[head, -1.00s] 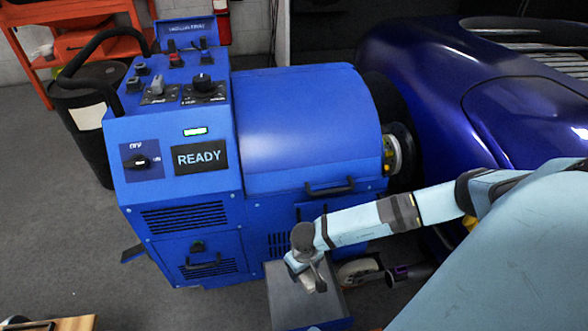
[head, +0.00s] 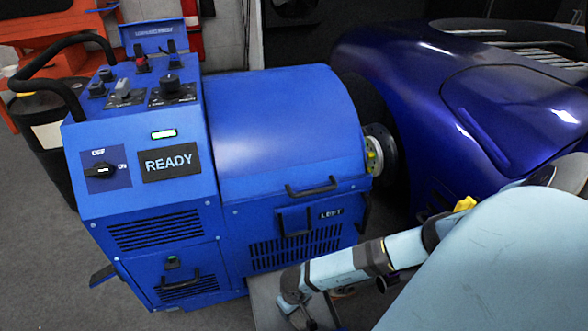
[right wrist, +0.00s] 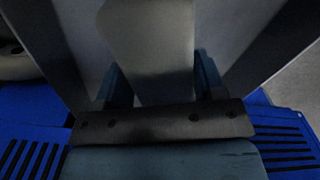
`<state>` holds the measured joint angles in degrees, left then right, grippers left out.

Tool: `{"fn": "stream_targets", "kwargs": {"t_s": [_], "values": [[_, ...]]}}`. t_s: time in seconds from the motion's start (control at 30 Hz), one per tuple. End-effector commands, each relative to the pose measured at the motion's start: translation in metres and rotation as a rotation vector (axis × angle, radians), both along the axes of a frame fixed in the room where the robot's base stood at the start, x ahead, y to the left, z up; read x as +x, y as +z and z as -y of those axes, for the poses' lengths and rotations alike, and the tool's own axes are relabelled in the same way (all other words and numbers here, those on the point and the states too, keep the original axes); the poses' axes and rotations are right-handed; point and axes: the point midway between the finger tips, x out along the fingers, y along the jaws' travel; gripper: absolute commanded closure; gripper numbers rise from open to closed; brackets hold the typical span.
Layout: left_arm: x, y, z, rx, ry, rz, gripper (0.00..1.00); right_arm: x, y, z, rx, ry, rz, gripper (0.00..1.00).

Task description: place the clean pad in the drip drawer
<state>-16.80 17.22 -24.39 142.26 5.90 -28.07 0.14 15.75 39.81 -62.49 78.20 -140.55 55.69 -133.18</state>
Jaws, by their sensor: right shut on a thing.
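My right gripper (head: 302,318) is at the bottom edge of the head view, over the grey drip drawer (head: 264,302) in front of the blue machine. The head view cuts off the fingertips and most of the drawer. In the right wrist view a pale grey flat piece (right wrist: 150,45), seemingly the clean pad, stands between the fingers, and the gripper is shut on it. Dark slanting sides, perhaps the drawer's walls, lie on both sides of it. Whether the pad touches the drawer is too dark to tell. My left gripper is not in view.
The blue dynamometer (head: 285,130) with a READY display (head: 168,163) and a handle (head: 312,188) stands behind the drawer. A dark blue car (head: 470,100) is at the right. A black bin (head: 42,135) stands at the left. The floor (head: 50,270) at lower left is clear.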

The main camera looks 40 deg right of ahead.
Motion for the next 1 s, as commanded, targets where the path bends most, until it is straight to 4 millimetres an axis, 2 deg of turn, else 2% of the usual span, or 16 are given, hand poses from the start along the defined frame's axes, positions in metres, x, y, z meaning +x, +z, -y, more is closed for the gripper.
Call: {"fn": "stream_targets", "kwargs": {"t_s": [0.3,0.47,0.7,0.73,0.8,0.83,1.0], "values": [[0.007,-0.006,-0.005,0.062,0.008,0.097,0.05,0.000,-0.042,-0.001,0.000,-0.001,-0.002,0.60],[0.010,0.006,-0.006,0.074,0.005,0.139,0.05,0.000,-0.042,0.000,0.000,0.000,0.000,0.60],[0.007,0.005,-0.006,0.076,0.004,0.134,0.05,0.000,-0.045,-0.001,0.001,0.000,0.000,0.60],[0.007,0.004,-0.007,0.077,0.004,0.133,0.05,0.000,-0.044,-0.001,0.001,0.000,0.000,0.30],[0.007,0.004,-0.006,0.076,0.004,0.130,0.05,0.000,-0.044,-0.001,0.001,0.000,0.000,0.14],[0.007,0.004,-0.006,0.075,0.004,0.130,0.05,0.000,-0.044,-0.001,0.001,0.000,0.000,0.11],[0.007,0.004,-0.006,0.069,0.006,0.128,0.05,0.000,-0.044,0.000,0.001,0.000,-0.001,0.11]]}}
